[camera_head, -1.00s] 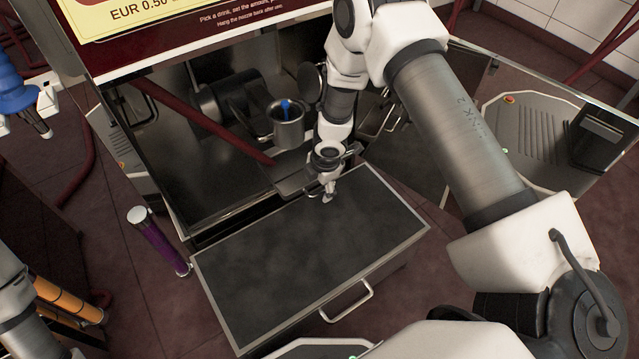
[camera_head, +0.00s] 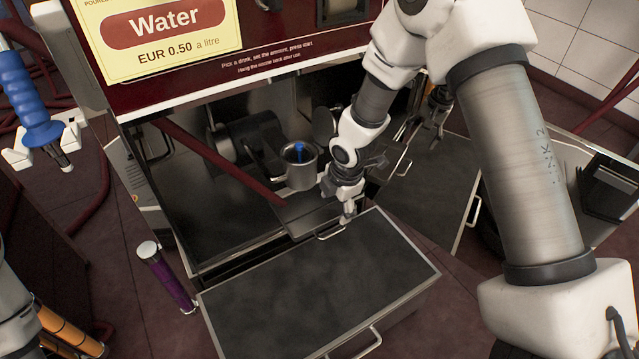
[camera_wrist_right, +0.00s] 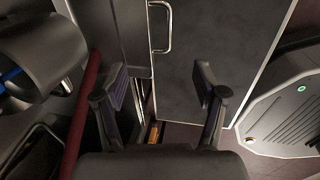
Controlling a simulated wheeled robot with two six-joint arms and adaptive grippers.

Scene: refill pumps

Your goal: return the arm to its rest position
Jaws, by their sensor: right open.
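My right arm comes in from the right in the head view and reaches down in front of the dispenser. My right gripper (camera_head: 347,212) hangs just above the back edge of a dark-topped cabinet (camera_head: 325,290). In the right wrist view its two fingers (camera_wrist_right: 163,95) stand wide apart with nothing between them. A metal cup (camera_head: 299,168) with a blue thing inside stands just left of the gripper, apart from it. My left gripper is not in view.
The water dispenser (camera_head: 200,75) rises behind, with a dark red hose (camera_head: 215,160) across its bay. A blue-handled nozzle (camera_head: 28,100) hangs at the left. A purple cylinder (camera_head: 165,275) stands on the floor. The cabinet top is clear.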

